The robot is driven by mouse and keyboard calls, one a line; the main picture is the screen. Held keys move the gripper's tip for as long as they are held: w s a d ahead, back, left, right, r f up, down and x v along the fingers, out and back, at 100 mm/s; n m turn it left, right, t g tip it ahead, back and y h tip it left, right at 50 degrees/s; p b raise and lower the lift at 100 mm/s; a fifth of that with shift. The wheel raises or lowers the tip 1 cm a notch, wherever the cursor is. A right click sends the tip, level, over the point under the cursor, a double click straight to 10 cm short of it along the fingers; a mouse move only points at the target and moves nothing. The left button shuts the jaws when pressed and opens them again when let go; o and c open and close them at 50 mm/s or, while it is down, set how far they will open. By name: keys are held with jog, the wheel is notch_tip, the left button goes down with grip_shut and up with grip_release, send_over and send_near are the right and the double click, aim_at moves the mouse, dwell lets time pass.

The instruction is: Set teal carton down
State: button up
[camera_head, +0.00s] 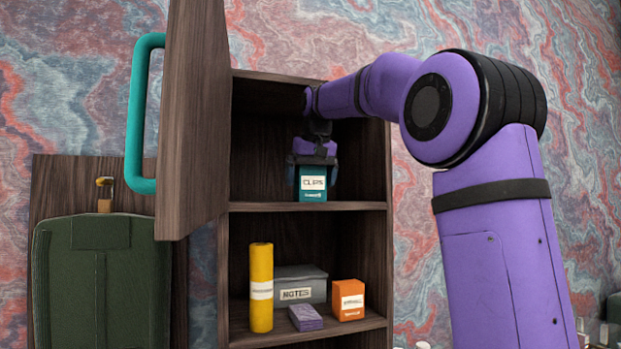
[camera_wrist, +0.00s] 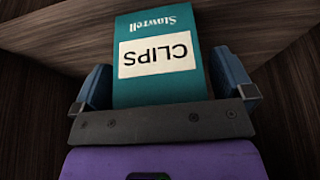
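The teal carton (camera_head: 312,185), labelled CLIPS, is upright in the upper compartment of the open wooden cabinet (camera_head: 385,230). Its base meets the line of the middle shelf (camera_head: 255,207); I cannot tell whether it rests there or hangs just above. My gripper (camera_head: 313,172) reaches in from above with one finger on each side of the carton. The carton's back and underside are hidden.
The cabinet door (camera_head: 190,120) with its teal handle (camera_head: 136,115) stands open at left. The lower compartment holds a yellow cylinder (camera_head: 261,275), a grey NOTES box (camera_head: 305,278), a purple block (camera_head: 306,317) and an orange carton (camera_head: 349,305). The shelf beside the teal carton looks clear.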

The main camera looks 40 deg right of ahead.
jog(key=v, duration=1.2)
jog(key=shift+s+a, duration=0.1)
jog(key=s+a+f+n, duration=0.1)
jog(key=s+a+f, duration=0.3)
jog(key=s+f, duration=0.5)
jog(key=s+a+f+n, duration=0.1)
jog(key=s+a+f, duration=0.3)
jog(key=s+f, duration=0.5)
jog(key=s+a+f+n+t+y, duration=0.1)
jog(key=s+a+f, duration=0.4)
jog(key=f, duration=1.4)
jog(key=s, duration=0.4)
jog(key=shift+f, duration=0.35)
jog(key=shift+a, duration=0.1)
